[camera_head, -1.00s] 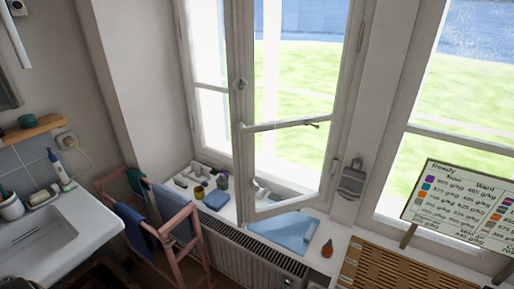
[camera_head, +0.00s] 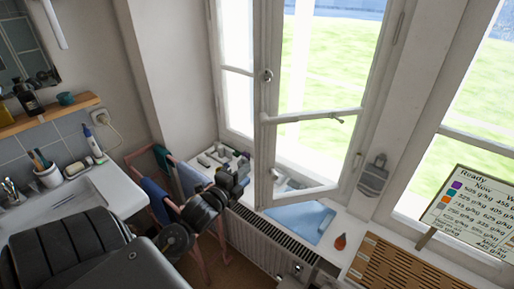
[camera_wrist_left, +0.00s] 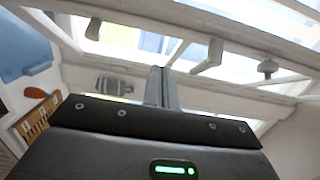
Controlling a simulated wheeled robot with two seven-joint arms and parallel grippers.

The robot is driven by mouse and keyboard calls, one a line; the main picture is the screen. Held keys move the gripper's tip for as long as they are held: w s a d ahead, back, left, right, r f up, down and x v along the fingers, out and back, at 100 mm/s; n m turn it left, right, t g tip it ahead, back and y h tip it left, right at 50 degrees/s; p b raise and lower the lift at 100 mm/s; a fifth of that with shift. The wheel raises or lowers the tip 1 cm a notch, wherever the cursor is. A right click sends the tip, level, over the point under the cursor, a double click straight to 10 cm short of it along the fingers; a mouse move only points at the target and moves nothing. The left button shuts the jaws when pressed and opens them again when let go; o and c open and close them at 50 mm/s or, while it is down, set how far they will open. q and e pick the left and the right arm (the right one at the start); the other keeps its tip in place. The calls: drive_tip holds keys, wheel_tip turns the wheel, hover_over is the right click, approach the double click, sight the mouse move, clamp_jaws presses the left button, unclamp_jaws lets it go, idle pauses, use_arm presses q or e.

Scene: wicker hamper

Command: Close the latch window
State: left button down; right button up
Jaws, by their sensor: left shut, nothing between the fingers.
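The white-framed window sash (camera_head: 264,140) stands swung open into the room in the head view. A round knob (camera_head: 267,75) sits on its near upright, and a horizontal bar (camera_head: 305,116) crosses its glass. My left gripper (camera_head: 240,165) is in front of the sill, left of the sash's lower corner; contact with the frame cannot be told. In the left wrist view its fingers (camera_wrist_left: 161,86) are together and empty, below white window framing. A knob-like fitting (camera_wrist_left: 267,67) shows there to the right. My right gripper is out of view.
Several small items stand on the sill by my left gripper. A pink rack, a radiator (camera_head: 262,245) and a sink (camera_head: 110,190) are near my left arm.

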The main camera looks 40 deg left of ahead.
use_arm(q)
drive_tip(key=p, duration=0.4)
approach(264, 142)
drive_tip(key=w+d, duration=0.2)
drive_tip(key=w, duration=0.2)
drive_tip(key=shift+w+a+p, duration=0.45)
drive_tip(key=shift+a+p, duration=0.2)
drive_tip(key=shift+a, duration=0.15)
drive_tip(key=shift+w+a+f, duration=0.1)
drive_tip(key=shift+w+a, duration=0.25)
drive_tip(key=shift+a, duration=0.25)
